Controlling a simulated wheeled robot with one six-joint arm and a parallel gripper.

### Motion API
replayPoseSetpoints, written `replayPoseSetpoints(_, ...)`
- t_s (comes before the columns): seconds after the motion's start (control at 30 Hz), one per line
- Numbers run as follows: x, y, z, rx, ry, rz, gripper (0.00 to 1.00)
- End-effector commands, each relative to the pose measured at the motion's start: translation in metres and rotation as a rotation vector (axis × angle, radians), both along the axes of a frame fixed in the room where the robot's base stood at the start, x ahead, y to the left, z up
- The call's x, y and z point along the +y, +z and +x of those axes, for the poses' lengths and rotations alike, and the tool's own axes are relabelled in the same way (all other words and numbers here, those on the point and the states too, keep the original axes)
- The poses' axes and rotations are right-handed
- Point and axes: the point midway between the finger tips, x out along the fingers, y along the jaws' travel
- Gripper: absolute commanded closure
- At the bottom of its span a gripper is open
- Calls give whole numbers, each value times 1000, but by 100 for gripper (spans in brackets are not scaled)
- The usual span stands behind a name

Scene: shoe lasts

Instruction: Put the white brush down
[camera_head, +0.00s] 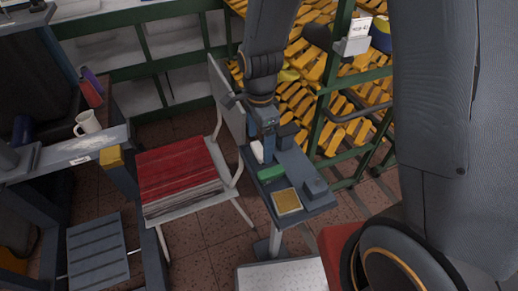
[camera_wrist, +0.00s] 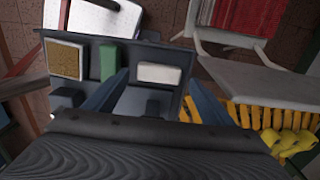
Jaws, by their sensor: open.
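The white brush (camera_wrist: 160,73) looks like a small pale block lying on the dark grey tray-like stand (camera_wrist: 137,53). In the wrist view it lies just beyond and between my two spread fingertips. My gripper (camera_wrist: 158,80) is open, with a blue-grey finger on each side and a gap between them. In the head view my gripper (camera_head: 266,150) points down over the far end of the stand (camera_head: 262,192). The white brush (camera_head: 257,152) shows there beside the fingers, partly hidden. I cannot tell whether a finger touches it.
Beside the brush lie a green block (camera_head: 271,173) and a tan-topped square pad (camera_head: 286,202). Dark blocks (camera_head: 316,187) stand along the right edge. A chair with a red stack (camera_head: 180,175) is left; a green rack with yellow lasts (camera_head: 305,95) is behind.

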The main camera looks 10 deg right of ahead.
Motion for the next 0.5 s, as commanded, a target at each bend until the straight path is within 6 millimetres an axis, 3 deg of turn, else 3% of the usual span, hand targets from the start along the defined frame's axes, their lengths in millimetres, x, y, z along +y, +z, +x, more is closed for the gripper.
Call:
replayPoseSetpoints(0.23, -5, 29, 0, 0, -1, 0, 23)
replayPoseSetpoints(0.5, -10, 43, -3, 2, 33, -1, 23)
